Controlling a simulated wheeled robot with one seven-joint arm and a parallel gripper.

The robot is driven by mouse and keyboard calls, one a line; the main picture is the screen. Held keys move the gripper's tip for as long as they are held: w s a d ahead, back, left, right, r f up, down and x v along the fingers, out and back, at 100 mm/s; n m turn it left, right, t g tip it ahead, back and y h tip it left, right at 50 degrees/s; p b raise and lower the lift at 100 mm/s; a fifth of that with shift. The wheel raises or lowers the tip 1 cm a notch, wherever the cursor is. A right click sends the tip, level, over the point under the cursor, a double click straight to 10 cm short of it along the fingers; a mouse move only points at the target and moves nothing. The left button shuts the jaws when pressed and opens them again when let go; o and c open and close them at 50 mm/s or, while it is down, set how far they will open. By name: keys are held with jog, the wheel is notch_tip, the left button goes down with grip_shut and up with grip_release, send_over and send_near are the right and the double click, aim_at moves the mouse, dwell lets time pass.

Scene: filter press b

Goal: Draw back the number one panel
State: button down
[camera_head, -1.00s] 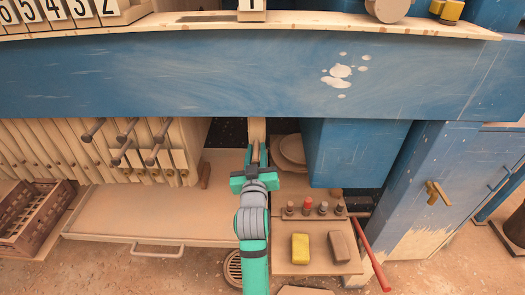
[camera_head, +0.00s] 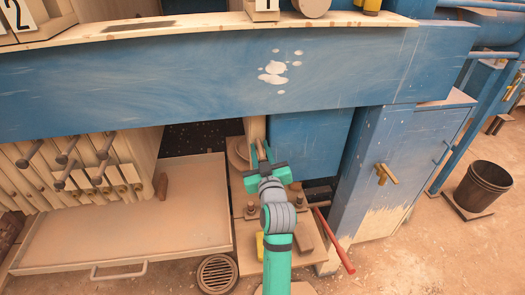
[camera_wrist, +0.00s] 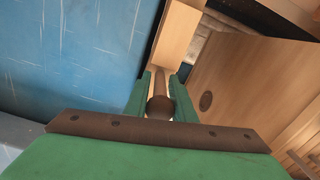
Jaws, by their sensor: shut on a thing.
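The number one panel shows in the head view as a narrow pale wooden strip (camera_head: 256,128) below the blue beam, right beside the blue block. A white card marked 1 (camera_head: 265,6) stands above it over the shelf. My gripper (camera_head: 262,160) is shut on a dark round handle that sticks out from the panel. In the wrist view my gripper (camera_wrist: 160,90) has its green fingers on both sides of the handle (camera_wrist: 158,104), and the pale panel edge (camera_wrist: 178,35) rises behind it. The panel's lower end is hidden by my gripper.
The other panels (camera_head: 60,170) stand packed at the left with several dark handles, left of an open gap. A tray (camera_head: 130,225) lies under them. The blue block (camera_head: 310,140), a red lever (camera_head: 333,240) and a blue cabinet (camera_head: 385,190) are at the right.

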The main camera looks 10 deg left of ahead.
jog(key=shift+d, duration=0.2)
jog(key=c, duration=1.6)
grip_release()
jog(key=shift+a, duration=0.1)
jog(key=v, duration=1)
jog(key=shift+s, duration=0.35)
